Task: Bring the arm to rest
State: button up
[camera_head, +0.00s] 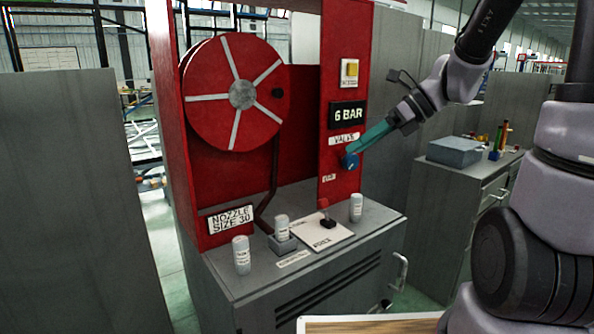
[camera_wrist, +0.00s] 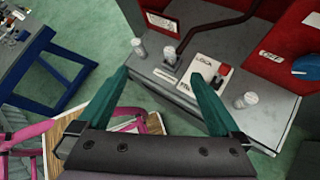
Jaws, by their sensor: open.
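My gripper (camera_head: 352,149) shows in the head view as teal fingers in front of the red panel, its tips close to the blue valve knob (camera_head: 349,161) in the picture. In the wrist view my gripper (camera_wrist: 162,72) has its two teal fingers spread with nothing between them. There the blue knob (camera_wrist: 307,66) lies at the right edge, apart from both fingers. My arm reaches in from the upper right of the head view.
The red station has a hose reel (camera_head: 236,94). Its grey cabinet top bears white canisters (camera_head: 241,255) and a red-knobbed lever (camera_head: 324,210). A grey box (camera_head: 455,151) sits on a cabinet at right. The wrist view shows a blue-legged table (camera_wrist: 50,70) at left.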

jog(key=s+d+r+n+t+h, duration=0.5)
jog(key=s+d+r+n+h, duration=0.3)
jog(key=n, duration=1.2)
jog(key=shift+s+d+r, duration=0.5)
jog(key=shift+s+d, duration=0.45)
jog(key=shift+d, duration=0.2)
